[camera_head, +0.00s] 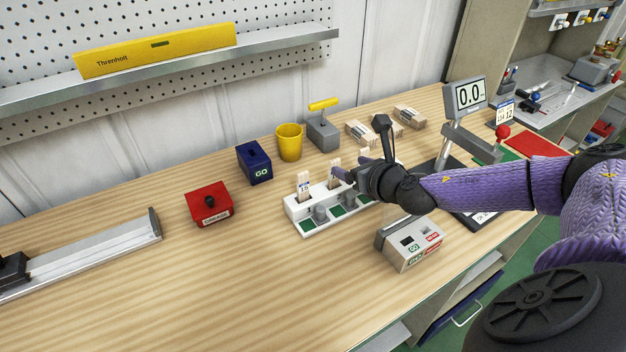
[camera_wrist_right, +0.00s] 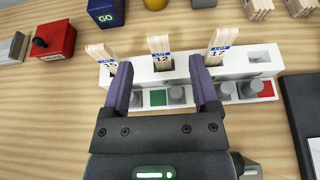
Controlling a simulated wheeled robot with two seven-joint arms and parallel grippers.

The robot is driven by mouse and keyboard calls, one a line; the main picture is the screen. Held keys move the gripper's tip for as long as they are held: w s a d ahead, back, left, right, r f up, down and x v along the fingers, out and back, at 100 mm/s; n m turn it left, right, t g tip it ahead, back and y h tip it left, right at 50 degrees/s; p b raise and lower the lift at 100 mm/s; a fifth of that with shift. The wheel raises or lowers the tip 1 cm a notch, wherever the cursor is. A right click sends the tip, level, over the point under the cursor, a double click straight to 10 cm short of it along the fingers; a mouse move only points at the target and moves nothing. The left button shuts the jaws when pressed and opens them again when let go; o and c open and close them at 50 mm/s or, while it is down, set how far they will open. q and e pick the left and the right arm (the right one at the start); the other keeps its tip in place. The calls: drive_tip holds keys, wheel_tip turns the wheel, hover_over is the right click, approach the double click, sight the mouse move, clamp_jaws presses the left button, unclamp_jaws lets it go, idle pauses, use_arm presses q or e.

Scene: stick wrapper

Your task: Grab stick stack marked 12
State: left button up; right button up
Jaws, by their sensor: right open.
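A white holder (camera_head: 308,225) on the wooden table has three upright stick stacks in slots along its back. It also shows in the right wrist view (camera_wrist_right: 262,72). The stack marked 12 (camera_wrist_right: 159,46) stands in the middle slot, with a blue-and-white label. The stack on its left (camera_wrist_right: 98,52) has a label that looks like 15. The stack on its right (camera_wrist_right: 220,42) is marked 17. My right gripper (camera_wrist_right: 160,64) is open and empty, its purple fingers on either side of the 12 stack's line. In the head view the right gripper (camera_head: 345,178) partly hides the holder. My left gripper is not in view.
A grey box with a GO button (camera_head: 410,246) stands in front of the holder. Behind are a blue GO box (camera_head: 254,163), a yellow cup (camera_head: 289,142) and loose stick bundles (camera_head: 362,132). A red box (camera_head: 209,204) sits left.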

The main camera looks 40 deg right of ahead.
sight(336, 163)
drive_tip(key=x, duration=0.2)
drive_tip(key=b+x, duration=0.1)
drive_tip(key=x, duration=0.5)
drive_tip(key=shift+w+a+f, duration=0.1)
drive_tip(key=shift+w+f, duration=0.05)
drive_tip(key=shift+f, duration=0.2)
clamp_jaws()
